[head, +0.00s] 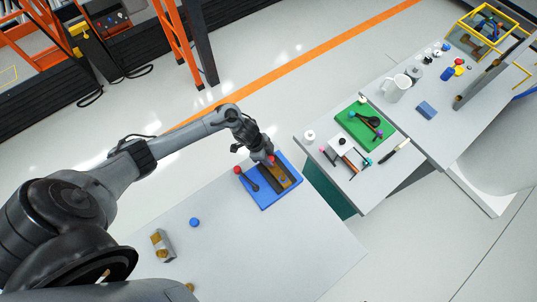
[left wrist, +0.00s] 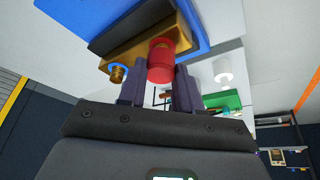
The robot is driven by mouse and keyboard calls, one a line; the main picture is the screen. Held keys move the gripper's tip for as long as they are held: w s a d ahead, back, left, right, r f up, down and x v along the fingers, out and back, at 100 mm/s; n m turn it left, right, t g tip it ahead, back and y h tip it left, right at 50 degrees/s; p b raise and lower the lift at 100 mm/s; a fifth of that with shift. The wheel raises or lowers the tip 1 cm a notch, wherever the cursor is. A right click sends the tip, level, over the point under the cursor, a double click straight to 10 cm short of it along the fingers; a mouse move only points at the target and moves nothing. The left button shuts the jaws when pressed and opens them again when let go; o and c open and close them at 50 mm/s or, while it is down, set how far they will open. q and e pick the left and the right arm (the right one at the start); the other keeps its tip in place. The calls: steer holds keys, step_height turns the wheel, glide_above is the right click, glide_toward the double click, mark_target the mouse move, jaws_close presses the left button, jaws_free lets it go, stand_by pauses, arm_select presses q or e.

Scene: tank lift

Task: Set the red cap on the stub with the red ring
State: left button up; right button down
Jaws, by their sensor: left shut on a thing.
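My left gripper (head: 268,158) is over the far edge of the blue board (head: 251,199), shut on the red cap (head: 271,159). In the left wrist view the red cap (left wrist: 160,66) sits between the fingertips, close against a brass block (left wrist: 128,58). A brass round end (left wrist: 160,43) shows at the cap's upper edge; I cannot tell whether the cap is seated on a stub. A brass stub with a blue ring (left wrist: 118,73) stands left of the cap, bare. No red ring shows clearly. My right gripper is not in view.
A dark lever with a red ball (head: 237,170) is on the blue board. A blue cap (head: 194,222) and a grey block with brass parts (head: 162,243) lie on the near table. A green board (head: 352,128) and other items crowd the tables at right.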

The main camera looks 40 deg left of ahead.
arm_select(q)
steer(key=shift+f+b, duration=0.45)
steer(key=shift+f, duration=0.35)
steer(key=o, duration=1.1)
steer(key=shift+r, duration=0.1)
steer(key=v, duration=1)
steer(key=shift+s+a+r, duration=0.1)
steer(key=shift+a+r, duration=0.05)
steer(key=shift+r, duration=0.15)
